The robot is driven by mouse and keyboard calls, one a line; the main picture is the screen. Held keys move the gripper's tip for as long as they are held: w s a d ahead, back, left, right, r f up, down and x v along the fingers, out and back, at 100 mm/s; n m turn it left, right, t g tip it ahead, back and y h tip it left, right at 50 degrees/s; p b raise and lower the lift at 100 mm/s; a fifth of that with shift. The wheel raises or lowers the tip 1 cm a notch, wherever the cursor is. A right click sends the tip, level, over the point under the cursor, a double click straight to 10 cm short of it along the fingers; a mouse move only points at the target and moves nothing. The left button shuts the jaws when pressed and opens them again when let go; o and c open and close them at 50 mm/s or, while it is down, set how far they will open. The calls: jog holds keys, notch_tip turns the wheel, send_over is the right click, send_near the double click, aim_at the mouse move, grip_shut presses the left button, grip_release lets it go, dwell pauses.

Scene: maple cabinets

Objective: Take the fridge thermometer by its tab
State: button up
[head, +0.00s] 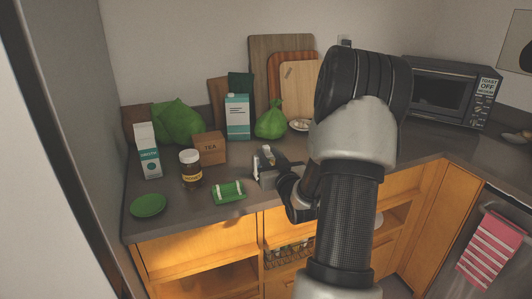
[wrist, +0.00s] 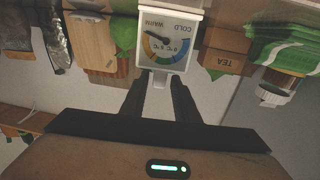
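The fridge thermometer (wrist: 168,42) is a white square dial marked COLD and WARM, upside down in the wrist view. Its pale tab (wrist: 160,79) points toward my gripper (wrist: 160,90). My gripper's two dark fingers are apart, one on each side of the tab, with a gap visible on both sides. In the head view, my gripper (head: 268,168) is low over the counter near its front. A small white piece there may be the thermometer, but my gripper and arm partly hide it.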

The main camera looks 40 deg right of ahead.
jog(key=shift+w+d, duration=0.1)
jog(key=shift+w, duration=0.05)
jog(key=shift+r, duration=0.1)
grip_shut()
notch_tip(320, 180, up, 6)
jog(key=p, duration=0.2)
jog(key=shift+p, duration=0.3)
